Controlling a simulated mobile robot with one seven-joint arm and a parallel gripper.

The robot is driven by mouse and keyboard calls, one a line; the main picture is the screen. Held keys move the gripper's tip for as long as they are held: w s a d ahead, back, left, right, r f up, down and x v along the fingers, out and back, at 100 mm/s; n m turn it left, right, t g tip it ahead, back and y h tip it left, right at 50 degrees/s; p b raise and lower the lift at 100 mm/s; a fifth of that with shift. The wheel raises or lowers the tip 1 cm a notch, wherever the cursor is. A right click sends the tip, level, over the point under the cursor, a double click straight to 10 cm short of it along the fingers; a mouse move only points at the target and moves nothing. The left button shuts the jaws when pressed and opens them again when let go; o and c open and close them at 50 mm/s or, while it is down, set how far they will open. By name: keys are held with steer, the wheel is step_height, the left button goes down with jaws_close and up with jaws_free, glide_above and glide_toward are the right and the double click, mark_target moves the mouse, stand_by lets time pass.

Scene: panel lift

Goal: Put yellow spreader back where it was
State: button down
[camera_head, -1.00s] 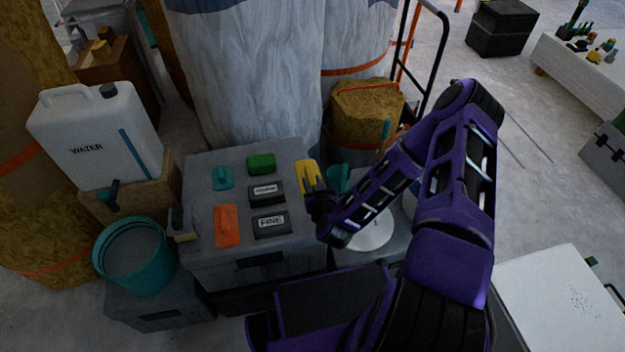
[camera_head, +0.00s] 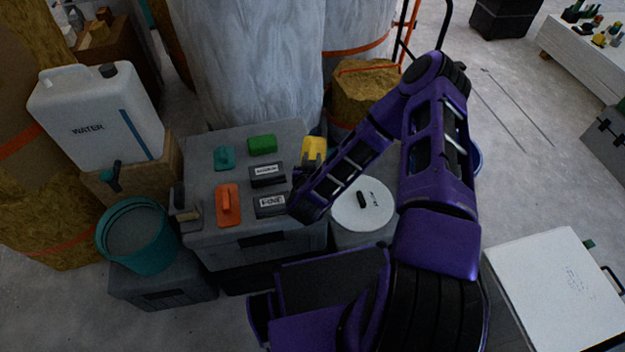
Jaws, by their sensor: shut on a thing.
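The yellow spreader (camera_head: 314,149) shows at the end of my purple arm, above the back right edge of the grey box (camera_head: 200,243). My gripper (camera_head: 309,166) is shut on it. My arm's end hides the spreader's lower part and most of the fingers. I cannot tell whether the spreader touches the box top.
On the box lie a teal tool (camera_head: 225,158), a green block (camera_head: 262,144), an orange float (camera_head: 228,204) and two dark labelled blocks (camera_head: 267,175). A white-lidded bucket (camera_head: 350,210) stands right of the box. A teal bucket (camera_head: 135,237) and water jug (camera_head: 95,118) stand left.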

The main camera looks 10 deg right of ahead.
steer(key=shift+s+a+r+m+h, duration=0.1)
steer(key=shift+r+m+h, duration=0.2)
steer(key=shift+r+h, duration=0.1)
steer(key=shift+s+f, duration=0.1)
steer(key=shift+f, duration=0.05)
steer(key=shift+h, duration=0.3)
step_height(320, 180, down, 10)
steer(key=shift+r+b, duration=0.25)
steer(key=shift+b, duration=0.75)
steer(key=shift+f, duration=0.2)
steer(key=c, duration=0.6)
jaws_free()
steer(key=shift+c, duration=0.2)
steer(key=shift+r, duration=0.2)
